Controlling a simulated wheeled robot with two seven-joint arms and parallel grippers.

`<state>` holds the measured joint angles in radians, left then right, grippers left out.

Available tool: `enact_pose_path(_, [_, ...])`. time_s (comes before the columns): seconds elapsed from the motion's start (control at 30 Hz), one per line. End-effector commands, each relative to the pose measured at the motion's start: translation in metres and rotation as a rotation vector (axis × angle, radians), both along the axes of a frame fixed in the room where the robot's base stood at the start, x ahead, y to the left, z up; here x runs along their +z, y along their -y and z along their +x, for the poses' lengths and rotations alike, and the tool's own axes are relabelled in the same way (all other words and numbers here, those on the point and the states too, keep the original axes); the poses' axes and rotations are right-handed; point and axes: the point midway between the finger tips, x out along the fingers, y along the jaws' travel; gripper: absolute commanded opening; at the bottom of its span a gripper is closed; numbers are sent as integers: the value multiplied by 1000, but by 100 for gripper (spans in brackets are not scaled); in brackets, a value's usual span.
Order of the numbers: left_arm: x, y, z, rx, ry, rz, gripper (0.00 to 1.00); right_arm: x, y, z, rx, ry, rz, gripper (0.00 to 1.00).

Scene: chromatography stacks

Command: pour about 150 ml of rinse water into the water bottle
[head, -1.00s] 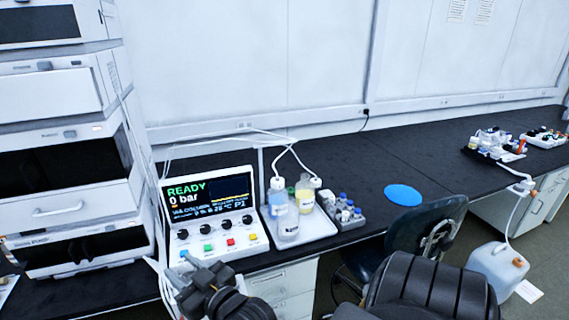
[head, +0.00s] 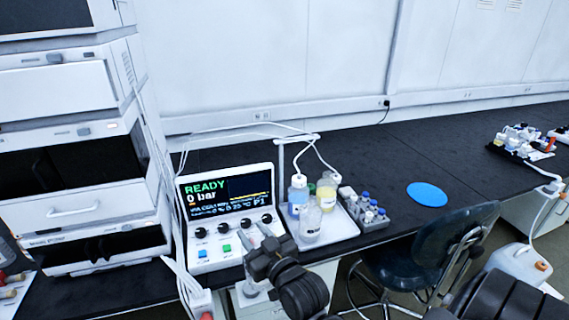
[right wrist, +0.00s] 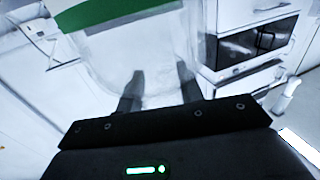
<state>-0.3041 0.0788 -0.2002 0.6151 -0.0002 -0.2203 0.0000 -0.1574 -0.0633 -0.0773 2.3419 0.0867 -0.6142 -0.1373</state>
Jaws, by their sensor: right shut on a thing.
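A white tray (head: 343,229) on the bench holds three bottles. One has pale blue contents (head: 298,197) and a white tube at its cap; it may be the water bottle, but I cannot read its label. One has yellowish contents (head: 326,195), and a clear one (head: 311,222) stands in front. My right gripper (head: 258,238) is in front of the control box, left of the tray. In the right wrist view its fingers (right wrist: 160,88) are shut on a clear vessel (right wrist: 150,60) with a green band. Its contents cannot be made out. My left gripper is not in view.
The control box (head: 230,215) shows READY and 0 bar. A rack of small vials (head: 366,210) stands right of the tray. White tubes arch over the box and bottles. A blue disc (head: 427,194) lies on clear bench. A chair (head: 445,245) stands in front.

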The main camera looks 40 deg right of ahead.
Motion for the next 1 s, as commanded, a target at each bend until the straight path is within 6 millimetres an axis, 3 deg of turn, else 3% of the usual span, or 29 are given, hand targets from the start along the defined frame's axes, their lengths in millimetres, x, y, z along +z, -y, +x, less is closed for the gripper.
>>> enact_pose_path(0.03, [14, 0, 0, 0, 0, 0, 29, 10, 6, 10, -3, 3, -9, 0])
enact_pose_path(0.27, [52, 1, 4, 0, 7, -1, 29, 17, 45, 58, -20, 0, -26, 0])
enact_pose_path(0.5, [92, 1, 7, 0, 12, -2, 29, 33, 111, 107, -59, 3, -20, 0])
enact_pose_path(0.73, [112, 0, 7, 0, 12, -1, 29, 45, 159, 133, -90, 8, -1, 0])
enact_pose_path(1.0, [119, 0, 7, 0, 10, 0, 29, 52, 184, 143, -107, 13, 11, 0])
